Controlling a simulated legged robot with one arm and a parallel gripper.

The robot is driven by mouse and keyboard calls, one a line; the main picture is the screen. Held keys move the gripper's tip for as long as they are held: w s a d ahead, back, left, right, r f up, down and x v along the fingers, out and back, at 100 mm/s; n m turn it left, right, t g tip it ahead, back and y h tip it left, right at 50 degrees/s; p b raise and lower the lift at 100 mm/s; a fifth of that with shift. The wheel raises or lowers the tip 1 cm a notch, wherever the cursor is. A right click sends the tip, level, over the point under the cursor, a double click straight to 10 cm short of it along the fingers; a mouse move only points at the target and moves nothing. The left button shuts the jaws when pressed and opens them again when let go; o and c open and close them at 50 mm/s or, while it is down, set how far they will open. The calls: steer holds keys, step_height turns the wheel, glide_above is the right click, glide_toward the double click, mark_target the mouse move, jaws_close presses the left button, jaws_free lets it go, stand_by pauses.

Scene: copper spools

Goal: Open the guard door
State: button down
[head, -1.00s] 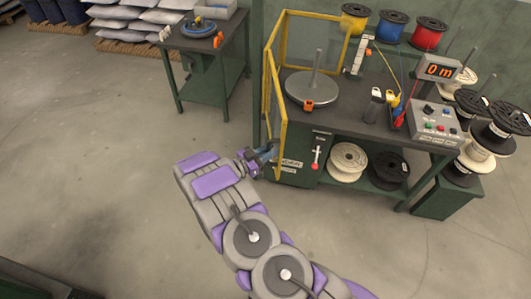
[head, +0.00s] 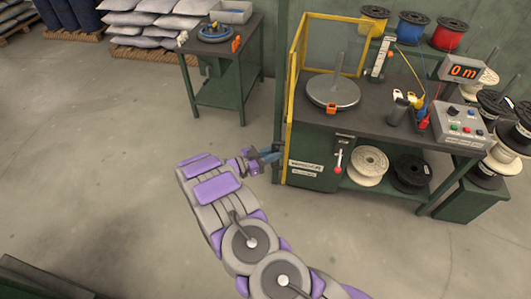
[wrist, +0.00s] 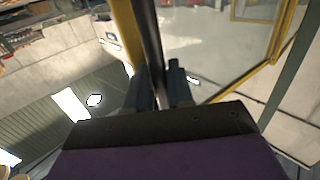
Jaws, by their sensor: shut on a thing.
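The guard door (head: 288,110) is a yellow-framed, see-through panel at the left front of the guard on the green workbench. In the head view it is seen nearly edge-on. My gripper (head: 272,156) is at the door's lower outer edge. In the wrist view my gripper (wrist: 163,88) has its two fingers closed around a dark upright bar (wrist: 148,35) beside a yellow post (wrist: 128,32). The exact contact is partly hidden between the fingers. Inside the guard, a round grey turntable (head: 333,91) with an upright rod stands on the bench.
A control box (head: 463,124) and a display reading 0 m (head: 464,70) stand on the bench's right. A side table (head: 221,85) stands behind left.

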steer(key=shift+w+a+r, duration=0.1)
steer(key=shift+w+a, duration=0.1)
steer(key=shift+a, duration=0.4)
steer(key=shift+w+a+r, duration=0.1)
steer(key=shift+w+a, duration=0.1)
steer(key=shift+a, duration=0.35)
steer(key=c, duration=1.4)
jaws_free()
steer(key=shift+w+a+f, duration=0.1)
steer(key=shift+a, duration=0.15)
steer(key=shift+o, duration=1.2)
steer(key=shift+d, duration=0.4)
steer(key=p+v, duration=0.2)
steer(key=v, duration=1.4)
steer(key=shift+s+a, duration=0.25)
steer(key=shift+s, duration=0.1)
steer(key=shift+d+f, duration=0.1)
steer(key=shift+d, duration=0.25)
